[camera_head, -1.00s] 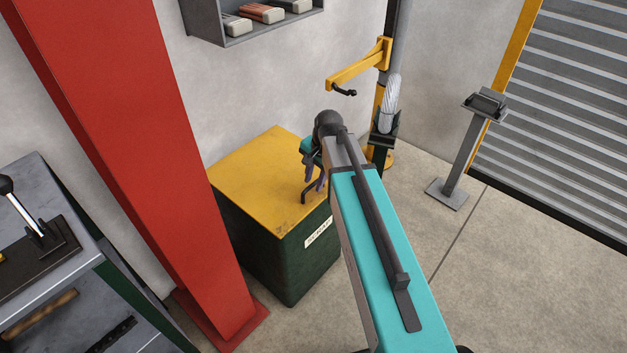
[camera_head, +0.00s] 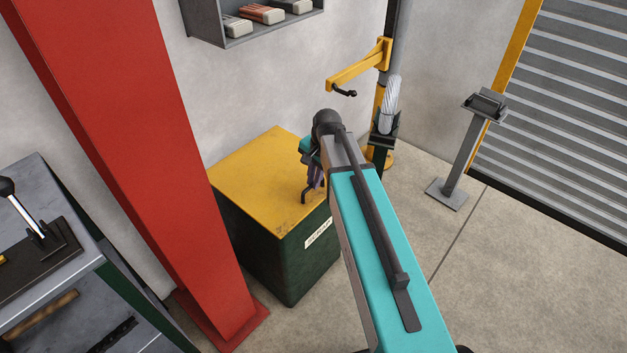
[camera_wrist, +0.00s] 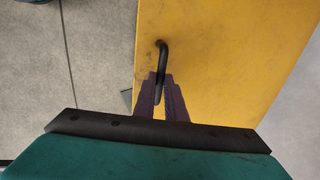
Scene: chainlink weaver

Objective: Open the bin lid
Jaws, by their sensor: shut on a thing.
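The bin (camera_head: 270,263) is a dark green box with a white label on its front, standing against the wall. Its yellow lid (camera_head: 255,175) lies flat and closed on top; it also fills much of the wrist view (camera_wrist: 225,60). A dark bent handle (camera_head: 306,196) rises near the lid's right front edge, and it shows in the wrist view (camera_wrist: 161,52). My gripper (camera_head: 314,184) is over that edge, its purple-grey fingers (camera_wrist: 160,92) shut on the handle. In the head view my arm hides the bin's right side.
A red column (camera_head: 130,150) stands close left of the bin. A yellow bracket (camera_head: 358,68) on a post and a grey pedestal (camera_head: 460,155) stand behind and right. A wall shelf (camera_head: 250,22) hangs above.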

